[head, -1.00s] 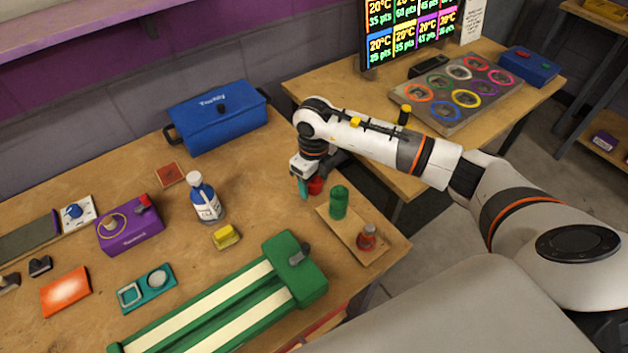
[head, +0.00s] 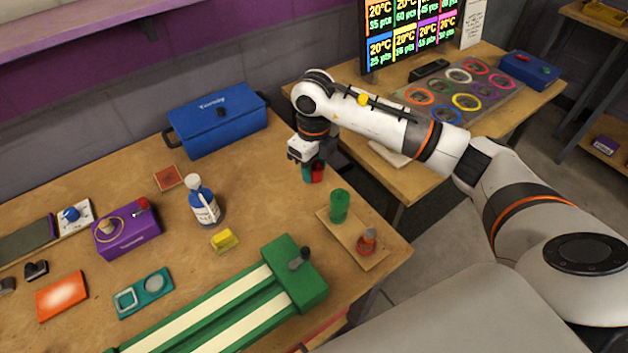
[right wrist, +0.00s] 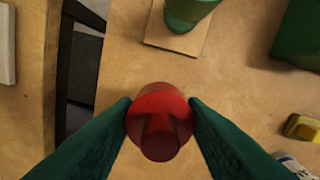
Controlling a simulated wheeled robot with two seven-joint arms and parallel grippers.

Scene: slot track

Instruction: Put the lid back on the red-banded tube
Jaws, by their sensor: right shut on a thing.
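My right gripper (head: 313,174) is shut on a red round piece (head: 318,173), which looks like the lid, near the table's right back edge. In the right wrist view the red lid (right wrist: 160,122) sits between the two green fingertips (right wrist: 160,112). I cannot tell for certain whether it is clear of the tabletop. A short red-banded tube (head: 366,242) stands upright on a small wooden board (head: 356,258), nearer the front right edge. A green cylinder (head: 339,206) stands on the same board, between the gripper and the red-banded tube. My left gripper is not in view.
A green track (head: 300,280) with a raised end block lies left of the board. A yellow block (head: 224,240) and a white-and-blue bottle (head: 205,203) stand further left. A blue box (head: 215,122) is at the back. A second table (head: 400,185) lies beyond a gap.

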